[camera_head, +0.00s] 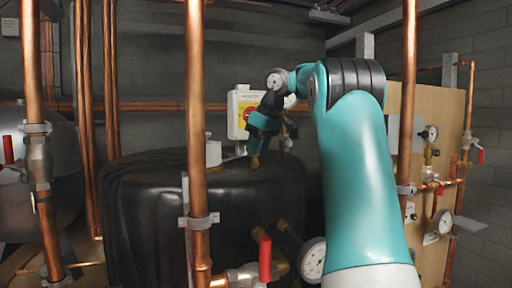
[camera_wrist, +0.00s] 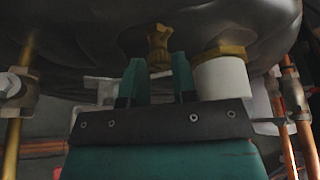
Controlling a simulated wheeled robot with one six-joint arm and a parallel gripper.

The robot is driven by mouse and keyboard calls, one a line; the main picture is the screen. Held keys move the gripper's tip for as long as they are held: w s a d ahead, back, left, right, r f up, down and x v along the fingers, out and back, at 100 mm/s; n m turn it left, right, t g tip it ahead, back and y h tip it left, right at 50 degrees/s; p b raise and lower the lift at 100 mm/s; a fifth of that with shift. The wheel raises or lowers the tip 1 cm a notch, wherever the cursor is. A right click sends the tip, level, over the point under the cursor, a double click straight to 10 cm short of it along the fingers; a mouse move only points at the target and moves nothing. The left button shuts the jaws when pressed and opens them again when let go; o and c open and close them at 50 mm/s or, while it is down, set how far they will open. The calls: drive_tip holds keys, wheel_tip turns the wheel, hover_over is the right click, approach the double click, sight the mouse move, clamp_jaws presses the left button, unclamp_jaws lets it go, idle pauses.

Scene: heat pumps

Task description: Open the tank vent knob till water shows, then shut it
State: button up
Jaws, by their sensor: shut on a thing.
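The black tank (camera_head: 150,205) stands at the centre left, and its dark top also fills the upper part of the wrist view (camera_wrist: 80,45). The brass vent knob (camera_head: 254,163) is on the tank's top. In the wrist view the knob (camera_wrist: 159,45) shows between the two teal fingertips. My gripper (camera_head: 257,150) reaches down to it, and in the wrist view the jaws (camera_wrist: 157,78) are shut on it. The fingers partly hide the knob's sides. I see no water around it.
A white fitting (camera_head: 213,152) stands beside the knob, and its brass collar shows in the wrist view (camera_wrist: 222,52). A copper pipe (camera_head: 197,120) rises in front of the tank. A yellow-and-white switch box (camera_head: 241,112) is behind. A red-handled valve (camera_head: 265,258) and gauge (camera_head: 312,260) are in front.

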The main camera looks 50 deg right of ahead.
idle(0.3)
drive_tip(key=o, duration=0.9)
drive_tip(key=shift+o, duration=0.2)
drive_tip(key=shift+r, duration=0.1)
drive_tip(key=shift+s+d+r, duration=0.1)
drive_tip(key=shift+s+r, duration=0.05)
drive_tip(key=shift+r, duration=0.25)
drive_tip(key=s+d, duration=0.1)
drive_tip(key=s, duration=1.1)
drive_tip(key=shift+d, duration=0.15)
